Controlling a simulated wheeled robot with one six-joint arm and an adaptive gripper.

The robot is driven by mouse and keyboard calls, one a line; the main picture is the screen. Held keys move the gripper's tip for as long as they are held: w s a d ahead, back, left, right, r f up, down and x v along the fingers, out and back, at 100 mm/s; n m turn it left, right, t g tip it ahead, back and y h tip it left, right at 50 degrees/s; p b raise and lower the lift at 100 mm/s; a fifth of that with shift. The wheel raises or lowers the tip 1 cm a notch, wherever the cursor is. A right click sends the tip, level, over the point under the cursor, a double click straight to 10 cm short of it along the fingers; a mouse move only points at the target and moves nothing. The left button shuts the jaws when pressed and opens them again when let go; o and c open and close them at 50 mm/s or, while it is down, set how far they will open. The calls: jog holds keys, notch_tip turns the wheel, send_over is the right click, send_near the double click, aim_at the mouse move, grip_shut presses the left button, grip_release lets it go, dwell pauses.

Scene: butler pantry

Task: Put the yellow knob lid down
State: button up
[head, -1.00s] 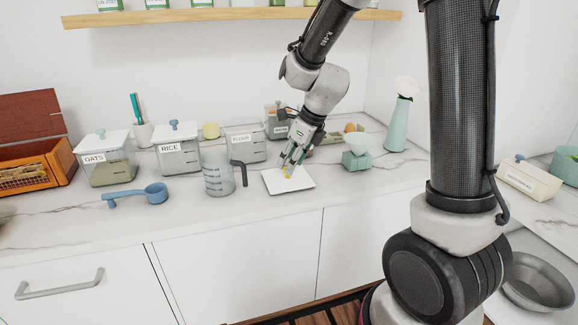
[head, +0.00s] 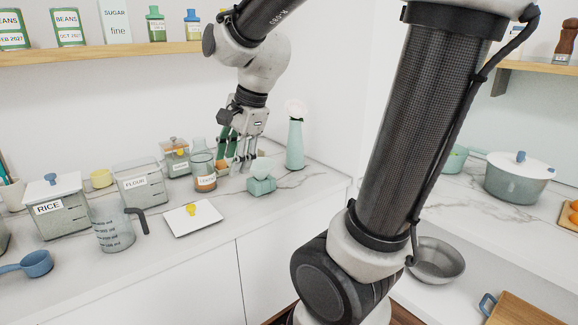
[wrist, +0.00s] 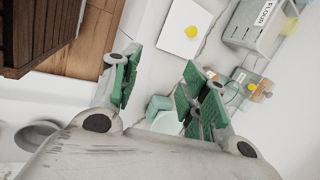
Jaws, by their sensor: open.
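The yellow knob lid (head: 180,226) is a flat white square plate with a small yellow knob on top. It lies flat on the marble counter, right of the measuring jug, near the front edge. It also shows in the wrist view (wrist: 173,42), knob up, with nothing touching it. My gripper (head: 238,165) is open with nothing between its fingers. It is behind and to the right of the lid, apart from it, near the teal scale. Its green-padded fingers also show spread in the wrist view (wrist: 160,88).
A clear measuring jug (head: 113,231) stands left of the lid. The FLOUR box (head: 140,190), RICE box (head: 58,212) and an amber-filled jar (head: 204,174) stand behind. A teal scale (head: 261,186) and a teal vase (head: 295,147) stand to the right. Bare counter lies around the lid.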

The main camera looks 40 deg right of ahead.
jog(key=s+d+n+h, duration=0.1)
jog(key=s+d+n, duration=0.2)
jog(key=s+n, duration=0.4)
jog(key=s+d+r+n+h, duration=0.1)
jog(key=s+d+n, duration=0.2)
jog(key=s+n, duration=0.4)
jog(key=n, duration=0.2)
jog(key=shift+d+n+t, duration=0.3)
